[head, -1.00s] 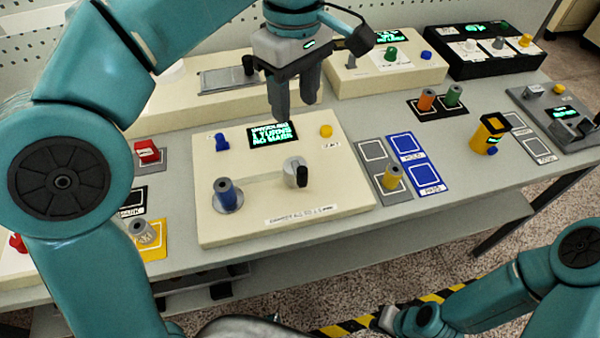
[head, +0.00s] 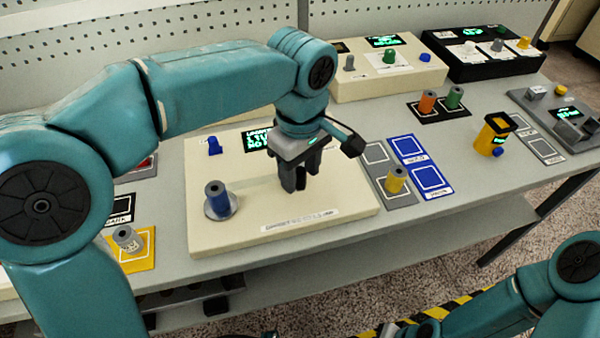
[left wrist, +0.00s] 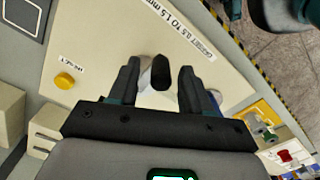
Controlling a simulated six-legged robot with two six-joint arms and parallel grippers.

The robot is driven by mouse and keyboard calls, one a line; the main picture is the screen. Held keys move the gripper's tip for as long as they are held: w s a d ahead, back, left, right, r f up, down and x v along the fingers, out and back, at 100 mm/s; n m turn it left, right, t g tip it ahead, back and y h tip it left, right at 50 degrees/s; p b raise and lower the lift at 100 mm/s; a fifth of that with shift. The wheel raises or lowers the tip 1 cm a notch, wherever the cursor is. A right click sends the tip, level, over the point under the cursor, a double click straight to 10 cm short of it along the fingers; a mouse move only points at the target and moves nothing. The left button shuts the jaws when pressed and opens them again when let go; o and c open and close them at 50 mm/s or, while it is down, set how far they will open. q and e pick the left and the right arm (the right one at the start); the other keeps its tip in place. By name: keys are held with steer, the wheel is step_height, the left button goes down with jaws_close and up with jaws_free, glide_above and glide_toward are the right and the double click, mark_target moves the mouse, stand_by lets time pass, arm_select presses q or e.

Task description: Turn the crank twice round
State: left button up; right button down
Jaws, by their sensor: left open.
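The crank has a black grip (left wrist: 162,72) on a pale arm, on top of a cream winding box (head: 260,232). In the left wrist view the grip stands between the two fingers of my left gripper (left wrist: 159,78), with gaps visible on both sides. My left gripper (head: 294,182) is open and points down over the crank's place in the head view, hiding most of it. A blue spool (head: 217,198) stands on a round metal base at the box's left. My right arm shows at the lower right of the head view, but its gripper is out of frame.
A lit display (head: 257,141) and a blue knob (head: 215,146) are at the back of the box. A yellow button (left wrist: 65,80) is beside the crank. A yellow spool (head: 396,181) stands on a grey pad to the right, near blue pads (head: 420,150).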

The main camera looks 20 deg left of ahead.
arm_select(q)
steer(key=shift+s+f, duration=0.1)
steer(key=shift+f, duration=0.15)
jaws_close()
